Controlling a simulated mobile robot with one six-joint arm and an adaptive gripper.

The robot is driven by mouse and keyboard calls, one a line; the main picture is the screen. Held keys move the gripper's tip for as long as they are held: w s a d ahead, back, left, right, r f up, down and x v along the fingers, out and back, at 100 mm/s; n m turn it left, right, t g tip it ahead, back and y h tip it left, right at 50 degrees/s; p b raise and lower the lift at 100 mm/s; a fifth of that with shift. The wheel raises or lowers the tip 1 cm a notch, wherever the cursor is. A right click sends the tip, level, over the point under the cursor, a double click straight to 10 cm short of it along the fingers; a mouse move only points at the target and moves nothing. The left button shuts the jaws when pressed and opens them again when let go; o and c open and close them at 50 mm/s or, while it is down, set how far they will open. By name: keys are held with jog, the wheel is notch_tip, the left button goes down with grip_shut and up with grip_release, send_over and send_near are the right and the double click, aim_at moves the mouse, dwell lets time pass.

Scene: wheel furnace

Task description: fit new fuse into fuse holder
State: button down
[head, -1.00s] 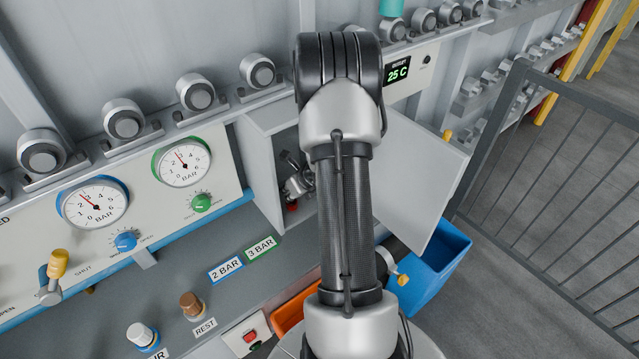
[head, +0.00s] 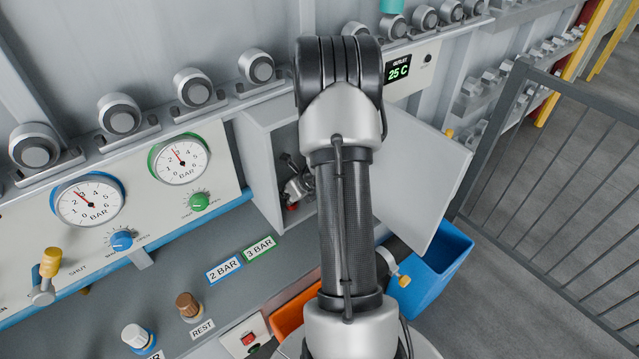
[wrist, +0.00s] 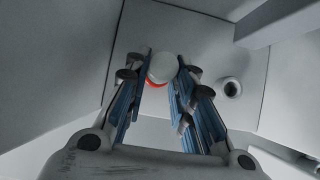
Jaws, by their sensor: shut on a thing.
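My gripper (wrist: 163,62) is shut on a short round piece with a pale grey end and a red-orange band, which I take to be the new fuse (wrist: 162,69). In the wrist view it sits between the blue-padded fingers, in front of the pale back wall of a box. A round socket with a dark opening (wrist: 231,88) is right of the fingers; I cannot tell if it is the fuse holder. In the head view my gripper (head: 297,183) is partly inside the open cabinet (head: 262,165), half hidden by my arm.
The cabinet door (head: 425,180) stands open on the right. A blue bin (head: 440,268) and an orange bin (head: 292,318) are below. A railing (head: 560,180) is at the right. Gauges and knobs line the panel (head: 130,215) at left.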

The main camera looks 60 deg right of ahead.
jog(key=shift+f+b, duration=0.65)
jog(key=shift+b, duration=0.1)
jog(key=c, duration=1.3)
grip_release()
jog(key=shift+c, duration=0.3)
jog(key=shift+c, duration=1)
notch_tip(320, 180, up, 7)
jog(key=p, duration=0.5)
jog(key=shift+p, duration=0.3)
